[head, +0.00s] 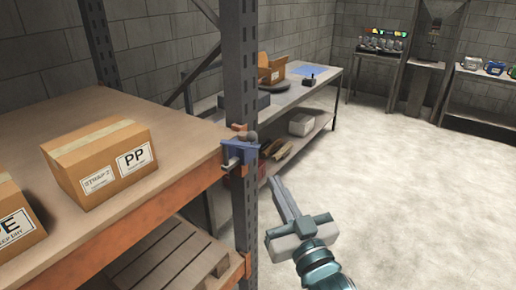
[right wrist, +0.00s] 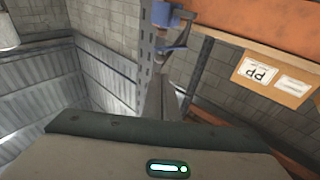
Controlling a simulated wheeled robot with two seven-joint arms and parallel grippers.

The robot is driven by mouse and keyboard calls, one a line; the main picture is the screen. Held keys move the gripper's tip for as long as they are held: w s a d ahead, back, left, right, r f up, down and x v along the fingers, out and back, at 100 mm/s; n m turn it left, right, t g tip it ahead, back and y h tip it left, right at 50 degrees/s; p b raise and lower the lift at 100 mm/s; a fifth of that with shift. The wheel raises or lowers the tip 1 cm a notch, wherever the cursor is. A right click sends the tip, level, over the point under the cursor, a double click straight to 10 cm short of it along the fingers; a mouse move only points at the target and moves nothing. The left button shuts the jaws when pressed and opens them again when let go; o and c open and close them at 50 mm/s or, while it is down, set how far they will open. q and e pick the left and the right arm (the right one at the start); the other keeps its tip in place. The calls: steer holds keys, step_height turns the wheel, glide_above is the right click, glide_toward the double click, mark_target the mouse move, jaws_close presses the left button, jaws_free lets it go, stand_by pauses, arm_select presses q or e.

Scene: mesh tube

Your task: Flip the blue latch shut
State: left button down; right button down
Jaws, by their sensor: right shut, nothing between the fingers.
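The blue latch (head: 240,151) is mounted on the grey rack post at the corner of the shelf, with a grey bar or pin and a dark round knob near it. It also shows in the right wrist view (right wrist: 166,15), at the top middle near the post. My right gripper (head: 279,186) is to the right of the post and a little below the latch in the head view, apart from it. Its fingers are together and empty. In the right wrist view its fingers (right wrist: 164,85) point up toward the latch. My left gripper is not in view.
The rack post (head: 240,70) stands beside the latch. The shelf (head: 190,140) with an orange beam holds a PP carton (head: 100,165) and another carton (head: 14,215). A workbench (head: 290,95) stands behind. The floor (head: 400,190) to the right is clear.

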mark_target(254, 141)
steer(key=p+x, duration=0.4)
steer(key=x, duration=0.7)
steer(key=shift+w+a+r+p, duration=0.15)
steer(key=shift+w+p, duration=0.15)
steer(key=shift+p, duration=0.1)
steer(key=shift+w+a, duration=0.1)
steer(key=shift+w, duration=0.35)
steer(key=shift+w, duration=0.1)
